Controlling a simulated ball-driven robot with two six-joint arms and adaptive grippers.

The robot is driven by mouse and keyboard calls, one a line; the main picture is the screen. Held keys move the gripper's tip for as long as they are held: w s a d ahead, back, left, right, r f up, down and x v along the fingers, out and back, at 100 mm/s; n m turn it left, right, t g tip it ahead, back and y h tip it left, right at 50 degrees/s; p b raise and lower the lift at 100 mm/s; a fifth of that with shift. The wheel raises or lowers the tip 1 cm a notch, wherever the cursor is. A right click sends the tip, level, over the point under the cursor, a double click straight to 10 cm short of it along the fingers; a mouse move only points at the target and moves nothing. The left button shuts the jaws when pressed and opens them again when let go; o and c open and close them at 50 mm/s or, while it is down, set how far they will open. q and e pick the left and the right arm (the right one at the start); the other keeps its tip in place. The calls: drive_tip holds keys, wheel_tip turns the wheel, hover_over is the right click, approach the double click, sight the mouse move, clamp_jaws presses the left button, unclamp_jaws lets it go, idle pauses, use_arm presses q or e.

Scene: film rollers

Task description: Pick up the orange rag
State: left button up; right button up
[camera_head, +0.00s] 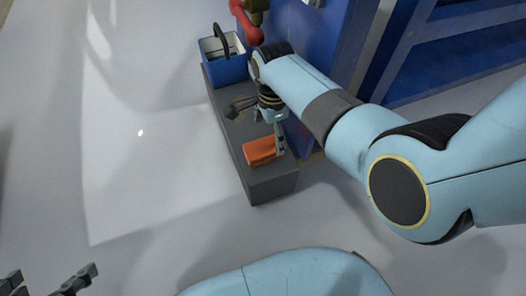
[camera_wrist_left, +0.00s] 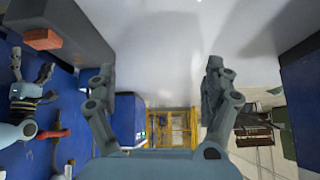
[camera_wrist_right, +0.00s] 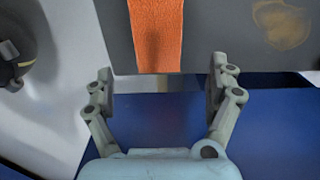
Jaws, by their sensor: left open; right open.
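The orange rag (camera_head: 262,151) lies folded flat on the near end of a dark grey bench (camera_head: 272,183). It shows as an orange strip in the right wrist view (camera_wrist_right: 157,35) and small at the upper left of the left wrist view (camera_wrist_left: 41,38). My right gripper (camera_head: 260,122) is open and empty over the bench, close to the rag. In the right wrist view the rag's end lies just beyond and between the open fingers (camera_wrist_right: 160,80). Whether a finger touches it I cannot tell. My left gripper (camera_head: 48,280) is open and empty, far from the bench.
A blue box (camera_head: 227,70) with a dark handle stands at the bench's far end. A blue cabinet wall (camera_head: 335,45) rises along the bench's right side. A brownish patch (camera_wrist_right: 282,24) marks the bench top. The pale floor (camera_head: 140,170) to the left is clear.

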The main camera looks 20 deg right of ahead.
sight(272, 145)
use_arm(q)
drive_tip(key=shift+f+t, duration=0.45)
drive_tip(key=shift+t, duration=0.05)
use_arm(e)
drive_tip(key=shift+f, duration=0.5)
drive_tip(key=shift+s+f+b, duration=0.1)
drive_tip(key=shift+f+b, duration=0.4)
drive_tip(key=shift+b, duration=0.1)
drive_tip(key=shift+s+f+b, duration=0.2)
drive_tip(key=shift+f+b, duration=0.65)
drive_tip(key=shift+f, duration=0.15)
drive_tip(key=shift+f+b, duration=0.8)
drive_tip(key=shift+f, duration=0.15)
drive_tip(key=shift+w, duration=0.1)
use_arm(q)
drive_tip(key=w+r+t, duration=0.1)
drive_tip(key=t, duration=0.1)
drive_tip(key=w+r+t, duration=0.1)
drive_tip(key=t, duration=0.1)
drive_tip(key=w+d+r+t, duration=0.1)
drive_tip(key=t, duration=0.1)
drive_tip(key=shift+w+d+r+m+t+h, duration=0.1)
drive_tip(key=shift+w+m+t+h, duration=0.1)
drive_tip(key=shift+m+t+h, duration=0.2)
use_arm(e)
drive_tip(key=c, duration=1.2)
